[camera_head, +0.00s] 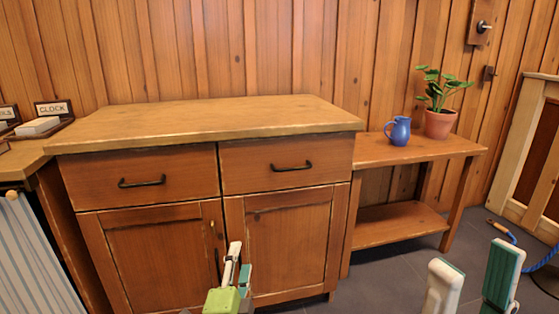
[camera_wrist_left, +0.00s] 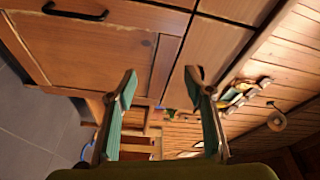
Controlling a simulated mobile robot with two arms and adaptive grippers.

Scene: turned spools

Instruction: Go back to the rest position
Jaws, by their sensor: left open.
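My left gripper (camera_head: 239,258) is in front of the wooden cabinet's lower doors in the head view. In the left wrist view its two teal-lined fingers (camera_wrist_left: 163,78) stand apart with nothing between them. My right gripper (camera_head: 474,262) is at the lower right of the head view, above the grey floor. Its two fingers, one showing white and one teal, are well apart with nothing visible between them. Its base is cut off by the frame edge.
A wooden cabinet (camera_head: 200,120) with a bare top, two drawers and two doors stands ahead. Right of it, a low shelf table (camera_head: 430,150) holds a blue jug (camera_head: 399,131) and a potted plant (camera_head: 440,122).

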